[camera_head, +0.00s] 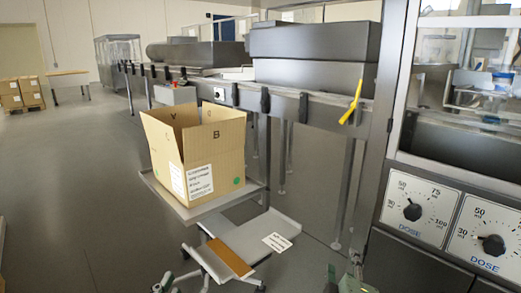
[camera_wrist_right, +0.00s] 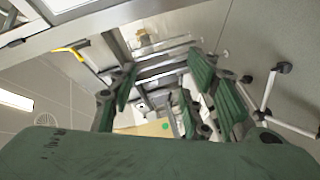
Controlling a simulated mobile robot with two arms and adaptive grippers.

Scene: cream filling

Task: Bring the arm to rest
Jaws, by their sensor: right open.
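My right gripper (camera_head: 345,280) is low at the bottom edge, right of the cart and in front of the machine. In the right wrist view its green fingers (camera_wrist_right: 160,92) stand apart with nothing held between them. An open cardboard box (camera_head: 200,150) is upright on the cart's upper tray (camera_head: 240,196), apart from both grippers. Part of it shows beyond the fingers in the right wrist view (camera_wrist_right: 152,129).
A dosing machine with two dials (camera_head: 413,212) stands close at the right. A conveyor line with a yellow handle (camera_head: 352,102) runs behind the cart. The cart's lower shelf (camera_head: 270,231) carries a brown strip and a label. Open floor (camera_head: 75,190) lies at the left.

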